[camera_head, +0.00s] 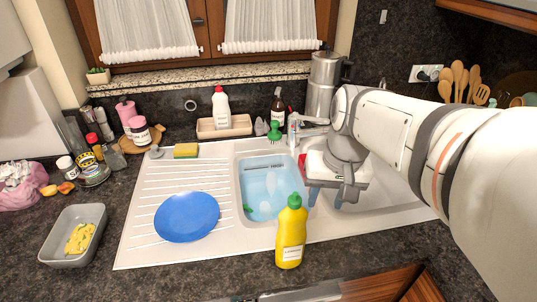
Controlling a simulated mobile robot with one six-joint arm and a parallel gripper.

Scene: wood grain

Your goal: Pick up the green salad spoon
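No whole green salad spoon can be made out. A small green piece (247,208) shows at the left edge of the water-filled sink basin (240,185); it is too small to tell whether it is part of the spoon. My gripper (325,200) points down over the right side of the sink, to the right of that piece. Its two bluish fingertips are apart, with nothing visible between them. My arm hides part of the right basin.
A yellow bottle with a green cap (290,238) stands in front of the sink. A blue plate (187,217) lies on the drainboard. The faucet (305,125) and a green knobbed item (274,130) are behind the basin. Wooden utensils (459,75) stand at the right.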

